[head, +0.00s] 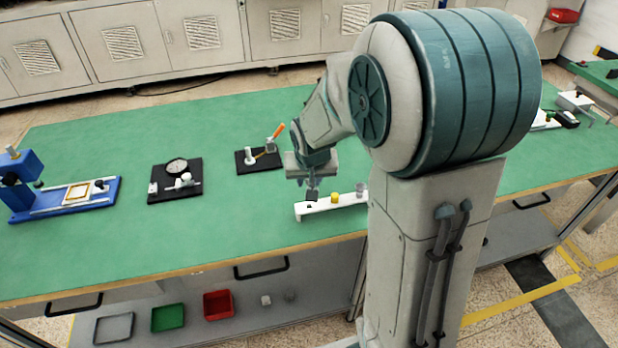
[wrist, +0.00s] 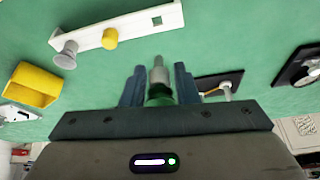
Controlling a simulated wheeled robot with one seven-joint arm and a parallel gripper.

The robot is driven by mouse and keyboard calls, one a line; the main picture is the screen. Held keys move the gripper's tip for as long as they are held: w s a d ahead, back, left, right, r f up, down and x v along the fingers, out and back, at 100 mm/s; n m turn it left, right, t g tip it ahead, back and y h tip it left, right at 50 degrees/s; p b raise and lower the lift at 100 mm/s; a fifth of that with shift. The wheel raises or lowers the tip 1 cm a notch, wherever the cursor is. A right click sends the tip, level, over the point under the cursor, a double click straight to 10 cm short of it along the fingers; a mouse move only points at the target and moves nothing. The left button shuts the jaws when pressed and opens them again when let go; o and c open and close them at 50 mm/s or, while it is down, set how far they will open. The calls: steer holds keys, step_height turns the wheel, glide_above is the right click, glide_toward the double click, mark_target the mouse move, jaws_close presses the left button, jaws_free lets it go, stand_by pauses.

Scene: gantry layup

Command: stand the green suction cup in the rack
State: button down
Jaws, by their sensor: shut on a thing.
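In the wrist view, the green suction cup (wrist: 158,96) with its grey stem is between the two fingers of my gripper (wrist: 159,80), which is shut on it. The white rack (wrist: 85,44) lies beyond the fingertips. It holds a grey cup (wrist: 66,56) and a yellow cup (wrist: 110,39), and an empty square hole (wrist: 157,20) shows near its right end. In the head view, my gripper (head: 312,195) is over the left end of the rack (head: 318,209). I cannot make out the green cup there.
A dark plate with an orange-handled tool (head: 277,131) is behind the gripper. A black plate with a dial gauge (head: 177,167) and a blue fixture (head: 45,208) are to the left. A yellow bin (wrist: 38,84) shows in the wrist view. The green table between them is clear.

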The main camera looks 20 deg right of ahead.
mark_target(308, 203)
steer(key=shift+f+b, duration=2.35)
steer(key=shift+f, duration=0.5)
steer(key=shift+b, duration=0.4)
steer(key=shift+f, duration=0.1)
steer(key=shift+f+b, duration=0.35)
steer(key=shift+b, duration=0.15)
steer(key=shift+f+b, duration=0.3)
steer(key=c, duration=1)
jaws_free()
steer(key=shift+c, duration=0.2)
